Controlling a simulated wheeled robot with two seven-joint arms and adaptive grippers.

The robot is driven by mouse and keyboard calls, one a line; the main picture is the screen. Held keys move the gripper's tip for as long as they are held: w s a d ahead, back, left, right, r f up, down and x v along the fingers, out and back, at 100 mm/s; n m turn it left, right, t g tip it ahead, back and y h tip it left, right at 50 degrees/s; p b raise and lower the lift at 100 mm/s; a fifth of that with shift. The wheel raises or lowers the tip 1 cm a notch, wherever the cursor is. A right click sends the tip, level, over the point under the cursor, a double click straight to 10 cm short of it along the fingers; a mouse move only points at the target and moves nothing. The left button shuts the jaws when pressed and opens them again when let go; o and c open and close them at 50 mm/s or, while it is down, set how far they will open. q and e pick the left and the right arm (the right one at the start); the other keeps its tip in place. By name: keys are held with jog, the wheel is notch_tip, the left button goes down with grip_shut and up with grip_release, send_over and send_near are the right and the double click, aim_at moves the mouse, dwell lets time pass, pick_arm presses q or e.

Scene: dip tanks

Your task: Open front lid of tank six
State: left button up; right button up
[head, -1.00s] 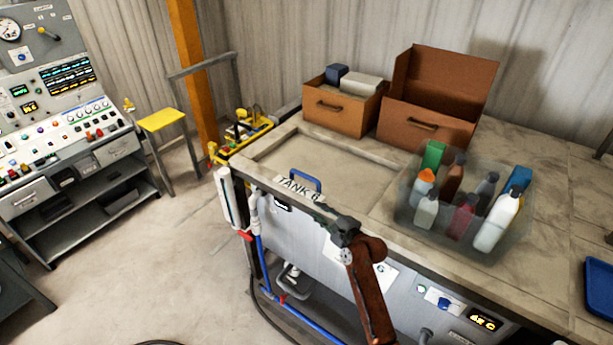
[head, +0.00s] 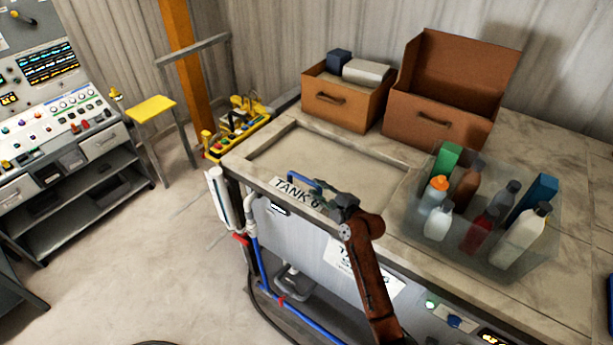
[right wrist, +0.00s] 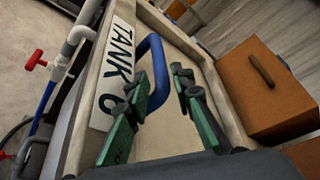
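The lid of tank six (head: 320,158) lies flat in its frame on the bench top. A blue handle (head: 303,181) stands at its front edge, beside the "TANK 6" label (head: 292,192). My right gripper (head: 322,197) is just beside the handle, over the front edge. In the right wrist view the gripper (right wrist: 160,88) is open, with its two green fingers apart. The blue handle (right wrist: 152,55) shows between the fingers, closer to the left one. I cannot tell whether a finger touches it. My left gripper is not in view.
A clear bin of bottles (head: 470,250) stands right of the lid. White pipes (head: 222,200) run at the tank's left corner. A yellow stool (head: 151,108) stands on the floor.

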aim_at(310, 184)
jog(key=shift+x, duration=3.75)
jog(key=shift+a, duration=0.1)
jog(key=shift+c, duration=0.7)
grip_shut()
